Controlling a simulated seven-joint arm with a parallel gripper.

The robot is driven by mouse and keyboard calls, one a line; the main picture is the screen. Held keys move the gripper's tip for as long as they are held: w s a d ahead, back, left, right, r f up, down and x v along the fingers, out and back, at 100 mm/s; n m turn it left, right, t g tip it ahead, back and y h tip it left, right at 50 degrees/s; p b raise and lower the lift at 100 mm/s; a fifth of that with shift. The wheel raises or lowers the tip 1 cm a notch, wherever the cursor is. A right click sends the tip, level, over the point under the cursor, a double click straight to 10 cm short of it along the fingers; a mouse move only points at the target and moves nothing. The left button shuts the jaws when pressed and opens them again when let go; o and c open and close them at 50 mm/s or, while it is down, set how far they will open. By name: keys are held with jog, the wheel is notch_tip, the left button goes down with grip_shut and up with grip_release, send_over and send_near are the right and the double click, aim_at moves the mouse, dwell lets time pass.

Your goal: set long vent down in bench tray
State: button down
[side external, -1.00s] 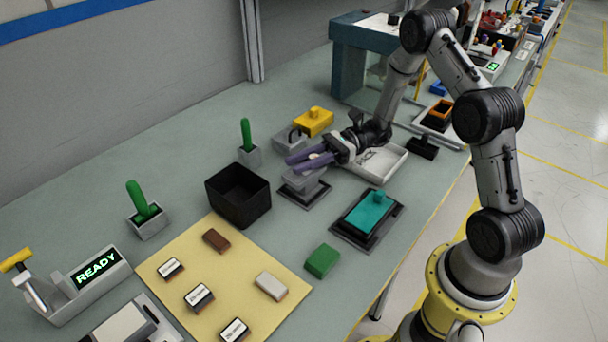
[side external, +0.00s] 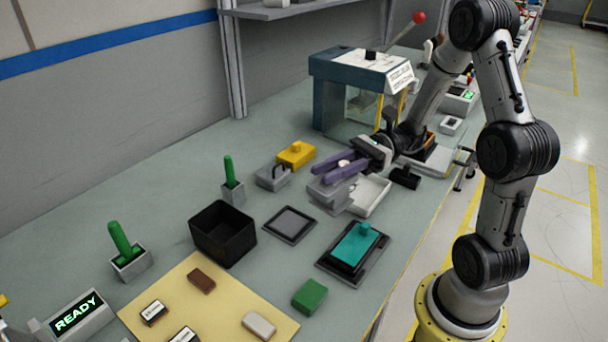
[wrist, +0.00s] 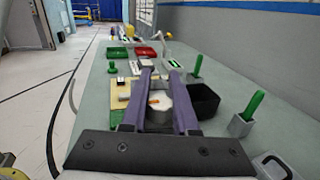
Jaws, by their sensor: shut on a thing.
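My gripper (side external: 338,175), with purple fingers, is shut on a grey block, which I take for the long vent (side external: 329,197). The vent hangs below the fingers, at the left edge of the white bench tray (side external: 381,197) in the side view. It hides part of the tray. I cannot tell whether it touches the tray. In the wrist view the purple fingers (wrist: 158,78) flank a pale piece with an orange mark (wrist: 157,102); its lower end is hidden.
An empty dark-rimmed fixture (side external: 290,224) lies left of the tray. A teal piece (side external: 355,246) sits in a black fixture in front. A yellow block (side external: 296,154) and a grey handled block (side external: 273,177) stand behind. A black bin (side external: 223,234) is further left.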

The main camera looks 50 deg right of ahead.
aim_at(345, 182)
jog(key=s, duration=0.1)
jog(key=s+r, duration=0.1)
jog(key=s, duration=0.1)
jog(key=shift+d+r, duration=0.15)
jog(key=shift+d, duration=0.05)
jog(key=shift+w+d, duration=0.15)
jog(key=shift+d, duration=0.25)
jog(key=w+d+f+g, duration=0.1)
jog(key=w+d, duration=0.3)
jog(key=d, duration=0.4)
jog(key=w+d+f+n+g, duration=0.1)
jog(key=w+d+f, duration=0.2)
jog(key=d, duration=0.6)
jog(key=shift+w+f, duration=0.35)
jog(key=shift+w, duration=0.1)
jog(key=shift+f+n+y, duration=0.1)
jog(key=shift+n+y, duration=0.2)
jog(key=shift+f, duration=2.85)
jog(key=shift+f, duration=1.15)
jog(key=c, duration=0.6)
grip_release()
